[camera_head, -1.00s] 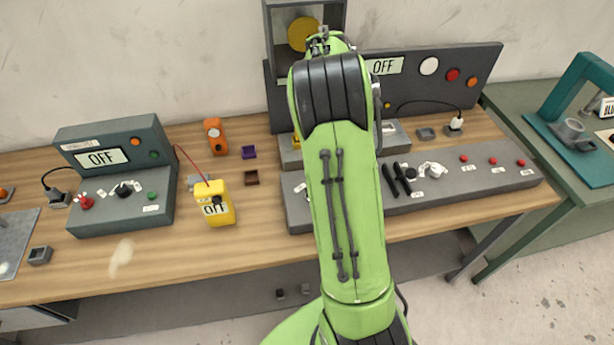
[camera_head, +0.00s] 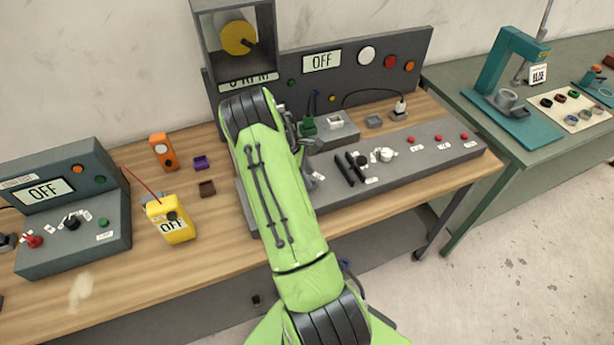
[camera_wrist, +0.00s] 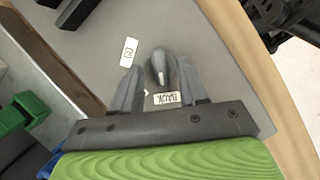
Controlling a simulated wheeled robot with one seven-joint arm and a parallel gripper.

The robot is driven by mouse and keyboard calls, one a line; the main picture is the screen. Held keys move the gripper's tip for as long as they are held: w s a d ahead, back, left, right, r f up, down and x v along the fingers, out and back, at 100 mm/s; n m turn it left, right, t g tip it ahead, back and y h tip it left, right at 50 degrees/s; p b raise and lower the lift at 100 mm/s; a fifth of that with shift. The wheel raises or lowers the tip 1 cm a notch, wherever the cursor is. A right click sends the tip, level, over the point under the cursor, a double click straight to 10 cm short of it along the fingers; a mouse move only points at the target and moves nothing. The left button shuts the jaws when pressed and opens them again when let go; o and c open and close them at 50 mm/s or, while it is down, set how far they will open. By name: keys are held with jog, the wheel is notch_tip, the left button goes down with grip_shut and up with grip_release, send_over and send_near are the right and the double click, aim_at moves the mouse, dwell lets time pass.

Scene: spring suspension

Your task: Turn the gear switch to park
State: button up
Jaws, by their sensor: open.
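The gear switch, a grey rounded knob (camera_wrist: 161,68) with a pale pointer mark, shows in the wrist view on the grey console top. A four-letter label (camera_wrist: 166,98) sits beside it on the gripper side, and another small label (camera_wrist: 128,52) lies to its left; the words are hard to read. My gripper (camera_wrist: 159,74) is open, with one finger on each side of the knob. I cannot tell whether the fingers touch it. In the head view my green arm hides the switch, and a label (camera_head: 317,177) shows beside the arm on the long console (camera_head: 425,150).
A green block (camera_head: 308,126) lies behind. The bench's front strip is clear.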

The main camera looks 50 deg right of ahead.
jog(key=shift+s+d+f, duration=0.1)
jog(key=shift+s+f, duration=0.1)
jog(key=shift+f, duration=0.45)
grip_shut()
jog(key=shift+m, duration=0.3)
jog(key=m, duration=0.1)
jog(key=m+y+b, duration=0.1)
jog(key=m, duration=0.1)
jog(key=m+y+b, duration=0.1)
jog(key=m, duration=0.1)
jog(key=shift+d, duration=0.25)
jog(key=m+y+b, duration=0.1)
jog(key=m+y, duration=0.1)
jog(key=m, duration=0.4)
jog(key=shift+d+r, duration=0.1)
grip_release()
